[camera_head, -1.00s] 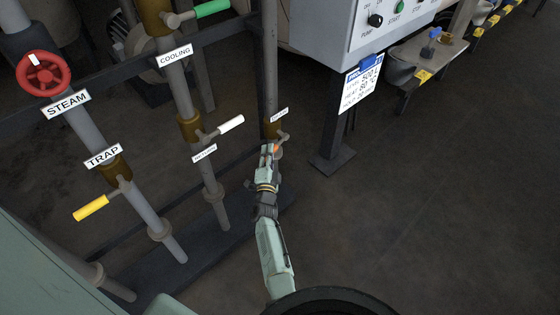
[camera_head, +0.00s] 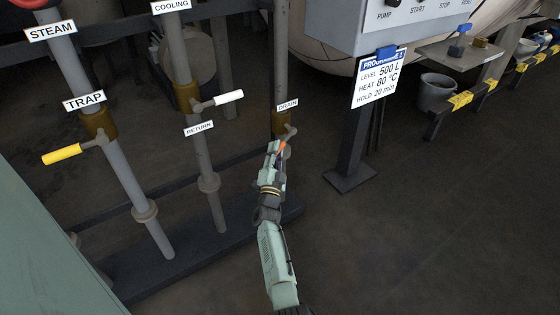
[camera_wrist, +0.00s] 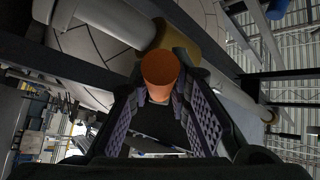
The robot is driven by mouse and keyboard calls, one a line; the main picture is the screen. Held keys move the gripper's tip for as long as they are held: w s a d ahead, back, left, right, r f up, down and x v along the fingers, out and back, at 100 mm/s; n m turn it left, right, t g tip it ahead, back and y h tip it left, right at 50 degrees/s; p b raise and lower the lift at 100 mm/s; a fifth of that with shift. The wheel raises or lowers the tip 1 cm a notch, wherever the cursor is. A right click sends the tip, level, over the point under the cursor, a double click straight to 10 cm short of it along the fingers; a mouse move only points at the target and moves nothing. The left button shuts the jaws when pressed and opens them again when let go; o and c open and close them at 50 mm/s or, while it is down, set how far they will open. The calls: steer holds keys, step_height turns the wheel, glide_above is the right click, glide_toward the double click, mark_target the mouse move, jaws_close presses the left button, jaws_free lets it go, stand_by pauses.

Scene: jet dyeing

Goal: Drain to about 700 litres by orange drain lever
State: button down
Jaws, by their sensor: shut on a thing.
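The orange drain lever (camera_head: 283,146) sits on the brass drain valve (camera_head: 281,122), below the DRAIN label (camera_head: 288,105). In the wrist view its rounded orange end (camera_wrist: 160,74) shows between the two finger pads. My gripper (camera_head: 276,150) is shut on the lever, and its fingers hide most of the handle in the head view. In the wrist view my gripper (camera_wrist: 160,105) has one pad on each side of the orange handle. No level readout is in view.
A yellow TRAP lever (camera_head: 62,155) and a white RETURN lever (camera_head: 228,97) are on pipes to the left. The control box (camera_head: 365,25) stands on a post at right, with a card (camera_head: 380,78) reading LEVEL 500 L.

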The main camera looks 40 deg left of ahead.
steer(key=shift+w+d+n+b, duration=0.1)
steer(key=shift+w+n+b, duration=0.25)
steer(key=shift+b, duration=0.45)
steer(key=shift+s, duration=0.1)
steer(key=c, duration=1.5)
jaws_free()
steer(key=shift+f, duration=0.15)
steer(key=shift+o, duration=0.2)
steer(key=shift+s, duration=0.1)
